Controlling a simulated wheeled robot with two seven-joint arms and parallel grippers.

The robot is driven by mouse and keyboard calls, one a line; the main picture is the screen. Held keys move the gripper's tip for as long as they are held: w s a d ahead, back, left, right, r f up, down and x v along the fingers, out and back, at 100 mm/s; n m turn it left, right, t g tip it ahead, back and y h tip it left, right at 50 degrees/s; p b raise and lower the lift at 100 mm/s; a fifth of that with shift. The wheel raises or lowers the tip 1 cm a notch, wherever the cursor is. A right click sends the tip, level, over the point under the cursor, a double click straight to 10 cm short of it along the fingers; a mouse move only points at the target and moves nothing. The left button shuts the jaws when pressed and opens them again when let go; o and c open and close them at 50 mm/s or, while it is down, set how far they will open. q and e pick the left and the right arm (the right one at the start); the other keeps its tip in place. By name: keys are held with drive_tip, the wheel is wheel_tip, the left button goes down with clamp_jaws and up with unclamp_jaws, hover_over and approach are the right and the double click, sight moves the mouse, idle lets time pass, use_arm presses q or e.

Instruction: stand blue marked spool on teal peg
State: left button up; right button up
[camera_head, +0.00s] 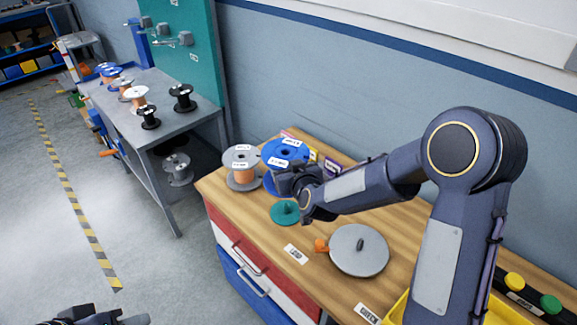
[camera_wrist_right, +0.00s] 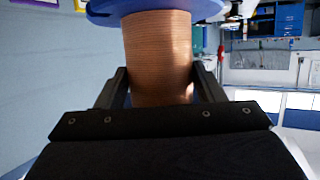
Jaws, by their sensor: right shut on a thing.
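The blue marked spool (camera_head: 285,151) has blue flanges and a white label on top. The right wrist view shows its copper-coloured winding (camera_wrist_right: 158,55) between the fingers and one blue flange (camera_wrist_right: 104,8). My right gripper (camera_head: 290,180) is shut on the winding from the near right side and hides part of the spool. Whether the lower flange touches the bench I cannot tell. The teal peg (camera_head: 286,207), short on a round teal base, stands bare in front of and below the spool. My left gripper (camera_head: 95,318) is cut off at the bottom left.
A grey spool (camera_head: 241,167) with copper winding stands close to the left of the blue one. A grey disc (camera_head: 359,250) with a dark knob and an orange piece (camera_head: 321,245) lie to the right. A yellow tray (camera_head: 398,310) is at the front right. Small boxes stand behind.

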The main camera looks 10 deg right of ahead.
drive_tip(key=shift+f+b, duration=0.1)
drive_tip(key=shift+b, duration=0.4)
idle(0.8)
idle(0.9)
drive_tip(key=shift+f+b, duration=0.1)
drive_tip(key=shift+b, duration=0.3)
drive_tip(key=shift+f+b, duration=1.35)
drive_tip(key=shift+b, duration=0.1)
drive_tip(key=shift+f, duration=0.1)
idle(0.4)
drive_tip(key=shift+f+b, duration=1.4)
drive_tip(key=shift+b, duration=0.35)
drive_tip(key=shift+f, duration=0.1)
drive_tip(key=shift+f+b, duration=1.4)
drive_tip(key=shift+b, duration=0.3)
